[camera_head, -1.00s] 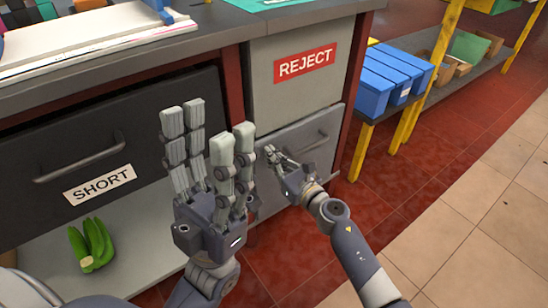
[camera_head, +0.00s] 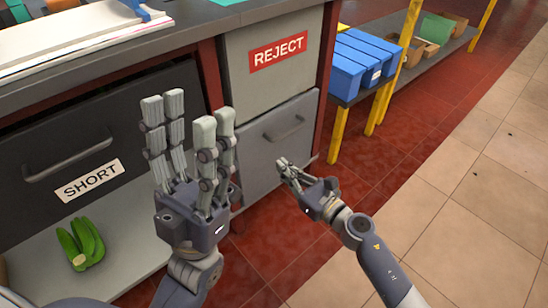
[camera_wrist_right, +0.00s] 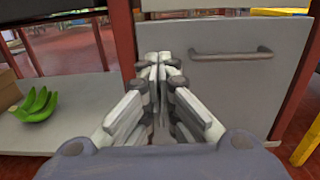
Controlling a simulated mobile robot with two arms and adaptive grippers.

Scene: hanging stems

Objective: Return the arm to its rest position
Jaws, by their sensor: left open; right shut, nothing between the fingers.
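My left gripper (camera_head: 190,125) is open and empty, its fingers pointing up in front of the dark drawer labelled SHORT (camera_head: 65,150). My right gripper (camera_head: 283,166) is shut with nothing in it, in front of the lower grey drawer (camera_head: 262,150) under the REJECT panel. In the right wrist view its fingertips (camera_wrist_right: 158,58) meet in front of that grey drawer, apart from its handle (camera_wrist_right: 230,54). The right forearm reaches in from the lower right.
Blue bins (camera_head: 362,58) stand on a yellow-legged rack at the back right.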

